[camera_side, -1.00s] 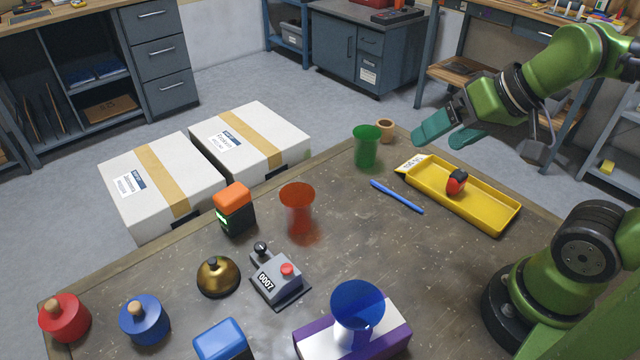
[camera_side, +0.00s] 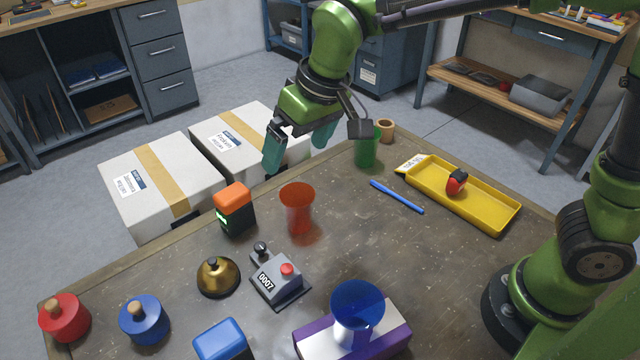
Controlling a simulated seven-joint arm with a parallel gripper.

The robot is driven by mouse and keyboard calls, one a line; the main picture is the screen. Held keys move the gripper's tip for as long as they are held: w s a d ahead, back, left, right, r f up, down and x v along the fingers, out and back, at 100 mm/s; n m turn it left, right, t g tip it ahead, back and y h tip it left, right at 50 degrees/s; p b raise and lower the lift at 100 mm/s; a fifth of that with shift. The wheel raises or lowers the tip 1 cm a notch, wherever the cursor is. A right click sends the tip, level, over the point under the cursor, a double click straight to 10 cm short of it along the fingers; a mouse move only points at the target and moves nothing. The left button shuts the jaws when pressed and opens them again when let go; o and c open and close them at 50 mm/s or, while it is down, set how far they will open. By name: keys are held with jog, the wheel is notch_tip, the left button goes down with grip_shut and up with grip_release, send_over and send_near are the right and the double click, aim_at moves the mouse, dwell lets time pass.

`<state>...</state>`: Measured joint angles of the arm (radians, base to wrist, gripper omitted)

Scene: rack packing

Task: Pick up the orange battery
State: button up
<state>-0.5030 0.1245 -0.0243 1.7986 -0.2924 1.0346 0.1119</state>
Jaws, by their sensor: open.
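The orange battery (camera_side: 234,210) stands upright near the table's far left edge. It has an orange top, a dark body and a small green lit display on its side. My gripper (camera_side: 298,154) is open and empty, its two teal fingers pointing down. In the picture it is above and to the right of the battery, apart from it, near the table's far edge.
A red translucent cup (camera_side: 297,209) stands just right of the battery. A grey box with a lever and red button (camera_side: 279,277) and a brass bell (camera_side: 218,277) are in front. A green cup (camera_side: 367,150), blue pen (camera_side: 397,197) and yellow tray (camera_side: 490,210) lie right.

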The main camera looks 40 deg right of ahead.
jog(key=w+a+f, duration=0.2)
jog(key=w+a, duration=0.2)
jog(key=a, duration=0.2)
jog(key=t+h, duration=0.1)
send_over(230, 192)
jog(key=s, duration=0.2)
jog(key=f, duration=0.7)
jog(key=shift+a+f, duration=0.25)
jog(key=shift+s+d+x, duration=0.1)
jog(key=shift+d+x, duration=0.05)
jog(key=shift+x, duration=0.85)
jog(key=shift+s+d+x, duration=0.1)
jog(key=shift+d+x, duration=0.05)
jog(key=shift+x, duration=0.85)
jog(key=shift+s+d+x, duration=0.1)
jog(key=shift+d+x, duration=0.05)
jog(key=shift+x, duration=0.85)
jog(key=shift+w+f, duration=0.1)
jog(key=shift+c, duration=0.2)
jog(key=c, duration=1.4)
